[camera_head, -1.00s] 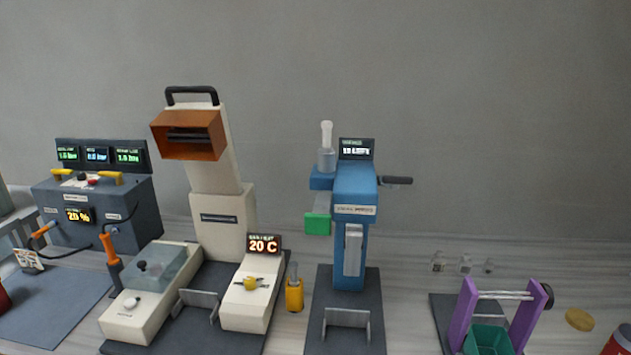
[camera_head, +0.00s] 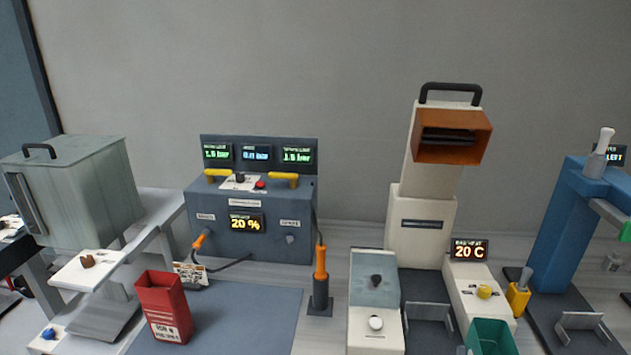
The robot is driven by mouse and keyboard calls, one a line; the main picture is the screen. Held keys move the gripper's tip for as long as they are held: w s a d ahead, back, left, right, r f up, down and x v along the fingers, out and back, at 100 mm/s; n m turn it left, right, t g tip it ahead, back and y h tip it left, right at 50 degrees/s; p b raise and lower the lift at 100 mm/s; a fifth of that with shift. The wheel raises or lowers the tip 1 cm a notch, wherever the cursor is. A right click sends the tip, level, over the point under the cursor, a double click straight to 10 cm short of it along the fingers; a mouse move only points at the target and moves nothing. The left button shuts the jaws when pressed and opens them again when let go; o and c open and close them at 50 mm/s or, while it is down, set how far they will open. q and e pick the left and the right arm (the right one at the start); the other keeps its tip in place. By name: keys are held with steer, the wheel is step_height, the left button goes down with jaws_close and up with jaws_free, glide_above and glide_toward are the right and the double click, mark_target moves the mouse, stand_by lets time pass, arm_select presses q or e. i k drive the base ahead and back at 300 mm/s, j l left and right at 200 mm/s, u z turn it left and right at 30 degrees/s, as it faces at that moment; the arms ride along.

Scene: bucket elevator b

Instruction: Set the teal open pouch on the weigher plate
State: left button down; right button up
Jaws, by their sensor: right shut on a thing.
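The teal open pouch (camera_head: 490,338) is at the bottom edge of the view, right of centre, with its open mouth up. Its lower part is cut off by the frame. My right gripper (camera_head: 488,348) is shut on it, but its fingers barely show at the frame edge. The pouch appears in front of the cream machine's right-hand block, overlapping it in the picture. I cannot pick out a part that is clearly the weigher plate. My left gripper is not in view.
A red open pouch (camera_head: 164,308) stands on a blue-grey mat (camera_head: 240,315). Behind it is a dark control box (camera_head: 250,215). The cream machine (camera_head: 420,215) with an orange hood and the blue press (camera_head: 568,225) stand to the right. A grey cabinet (camera_head: 75,195) stands left.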

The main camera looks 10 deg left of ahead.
mark_target(108, 310)
steer(key=k+j, duration=0.1)
steer(key=j, duration=2.4)
steer(key=k+j, duration=0.15)
steer(key=j, duration=2.3)
steer(key=k+j, duration=0.15)
steer(key=j, duration=1.1)
